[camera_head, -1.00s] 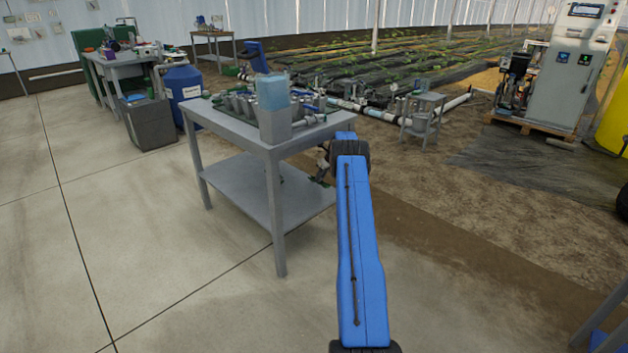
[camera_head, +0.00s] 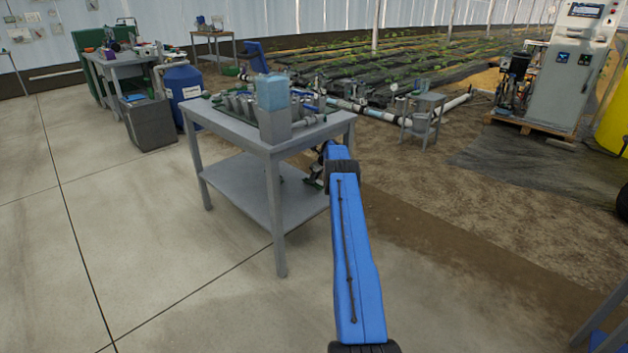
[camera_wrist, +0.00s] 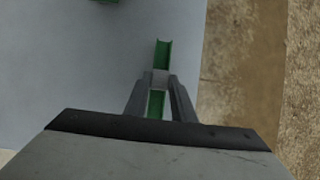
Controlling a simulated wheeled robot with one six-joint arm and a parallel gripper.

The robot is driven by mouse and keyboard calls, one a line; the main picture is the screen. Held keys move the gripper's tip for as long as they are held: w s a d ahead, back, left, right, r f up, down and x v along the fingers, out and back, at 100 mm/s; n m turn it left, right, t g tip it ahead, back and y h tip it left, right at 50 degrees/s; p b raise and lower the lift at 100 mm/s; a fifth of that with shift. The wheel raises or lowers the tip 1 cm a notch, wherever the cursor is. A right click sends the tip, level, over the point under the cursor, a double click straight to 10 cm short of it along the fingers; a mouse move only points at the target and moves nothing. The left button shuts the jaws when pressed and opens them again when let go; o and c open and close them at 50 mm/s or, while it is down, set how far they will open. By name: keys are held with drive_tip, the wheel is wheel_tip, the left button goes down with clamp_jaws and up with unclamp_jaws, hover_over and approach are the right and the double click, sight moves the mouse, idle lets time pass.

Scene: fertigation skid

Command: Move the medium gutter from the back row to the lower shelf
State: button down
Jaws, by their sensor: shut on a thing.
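A green gutter (camera_wrist: 163,54) shows in the wrist view, gripped between the fingers of my gripper (camera_wrist: 160,80). It points away from me, with one end beyond the fingertips and a part between the fingers. A grey surface lies below it, close to its right edge; I cannot tell whether the gutter touches it. In the head view my gripper (camera_head: 315,182) is small and dark at the right side of the table's lower shelf (camera_head: 240,190), partly hidden by my blue arm. The back row is hard to make out on the cluttered table top.
The grey table (camera_head: 255,140) carries a clear blue-tinted container (camera_head: 272,92) and several grey cups. Another green piece (camera_wrist: 106,1) shows at the top edge of the wrist view. Bare soil lies right of the table, and open concrete lies left.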

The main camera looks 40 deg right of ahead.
sight(317, 185)
drive_tip(key=c, duration=1.5)
unclamp_jaws()
drive_tip(key=shift+f, duration=0.1)
drive_tip(key=v, duration=0.5)
drive_tip(key=shift+s+r, duration=0.15)
drive_tip(key=shift+r, duration=0.15)
drive_tip(key=s, duration=0.7)
drive_tip(key=s+d, duration=0.1)
drive_tip(key=s, duration=0.3)
drive_tip(key=shift+s+f, duration=0.15)
drive_tip(key=shift+s, duration=0.2)
